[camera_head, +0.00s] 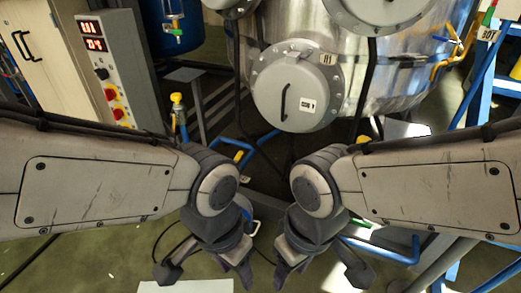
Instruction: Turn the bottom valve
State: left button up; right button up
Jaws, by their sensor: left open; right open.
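A large shiny metal vessel (400,75) stands at the back, with a round grey hatch (298,90) on its front. Below it, a blue pipe or lever with a yellow part (240,155) shows between my arms. I cannot tell for certain which fitting is the bottom valve, and my arms hide much of the area under the vessel. My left gripper (207,272) is open and empty at the bottom centre, pointing down. My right gripper (322,272) is open and empty just to its right. Neither touches a valve that I can see.
A control panel (107,70) with red displays and knobs stands at the left. A yellow-topped fitting (177,105) rises nearby. A yellow pipe with a blue handle (447,45) is at the upper right. Blue frame bars (380,250) lie beneath my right arm.

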aim_at(239, 155)
jog(key=z, duration=0.7)
jog(key=i, duration=0.7)
jog(key=u, duration=1.1)
jog(key=i, duration=0.5)
